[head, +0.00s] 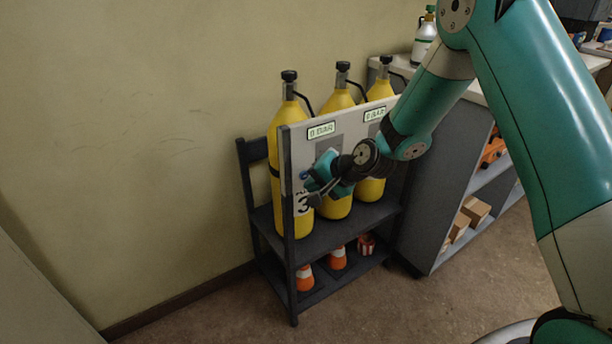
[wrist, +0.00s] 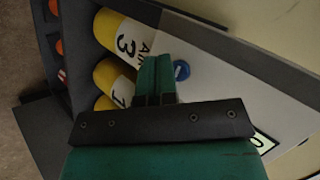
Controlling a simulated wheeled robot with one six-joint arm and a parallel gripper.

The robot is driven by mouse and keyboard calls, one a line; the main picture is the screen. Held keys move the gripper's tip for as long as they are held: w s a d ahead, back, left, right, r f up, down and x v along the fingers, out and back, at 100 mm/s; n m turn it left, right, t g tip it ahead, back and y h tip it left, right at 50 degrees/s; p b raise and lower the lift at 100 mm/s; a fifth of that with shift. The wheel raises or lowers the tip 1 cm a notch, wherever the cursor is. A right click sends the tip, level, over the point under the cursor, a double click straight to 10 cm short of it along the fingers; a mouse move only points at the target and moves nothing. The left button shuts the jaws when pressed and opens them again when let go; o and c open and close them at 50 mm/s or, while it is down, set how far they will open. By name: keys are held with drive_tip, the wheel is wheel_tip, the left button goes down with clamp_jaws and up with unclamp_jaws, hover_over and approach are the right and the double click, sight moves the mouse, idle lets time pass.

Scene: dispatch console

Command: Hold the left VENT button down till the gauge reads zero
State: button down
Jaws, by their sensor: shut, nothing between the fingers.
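A white panel (head: 297,150) stands in front of yellow cylinders on a dark rack. The left gauge (head: 321,130) is a lit display that appears to read 0 BAR; part of it shows in the wrist view (wrist: 263,141). A round blue button (wrist: 181,70) is on the panel, and its edge shows in the head view (head: 303,175). My gripper (head: 314,185) is shut and empty in front of the panel's left part. In the wrist view its fingertips (wrist: 155,70) are just beside the button, which shows uncovered. I cannot tell whether they touch the panel.
A second display (head: 375,114) is on the panel's right, partly beside my arm. Orange cones (head: 304,278) stand on the rack's lower shelf. A grey shelf unit (head: 455,150) with boxes stands at the right. The floor in front is clear.

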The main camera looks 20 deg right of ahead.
drive_tip(key=shift+s, duration=0.15)
drive_tip(key=s, duration=0.1)
drive_tip(key=s+d, duration=0.1)
drive_tip(key=s, duration=0.2)
drive_tip(key=shift+s+d+b, duration=0.3)
drive_tip(key=shift+a+r, duration=0.1)
idle(0.3)
drive_tip(key=s+a+r+n+g, duration=0.2)
drive_tip(key=s+a+r+n, duration=0.15)
drive_tip(key=s+r, duration=0.25)
drive_tip(key=s+a+r+n+g, duration=0.2)
drive_tip(key=s+a+r+n, duration=0.15)
drive_tip(key=s+r, duration=0.25)
drive_tip(key=s+d+r+n+g+h, duration=0.1)
drive_tip(key=s+r+n, duration=0.15)
drive_tip(key=s, duration=0.35)
drive_tip(key=s+d+r+n+g+p, duration=0.1)
drive_tip(key=s+r+n, duration=0.15)
drive_tip(key=s, duration=0.25)
drive_tip(key=s+d+r+n+g+h, duration=0.1)
drive_tip(key=s+r+n, duration=0.15)
drive_tip(key=s, duration=0.35)
wheel_tip(320, 180, up, 15)
drive_tip(key=p, duration=1.6)
drive_tip(key=shift+w+a, duration=0.15)
drive_tip(key=shift+a, duration=0.1)
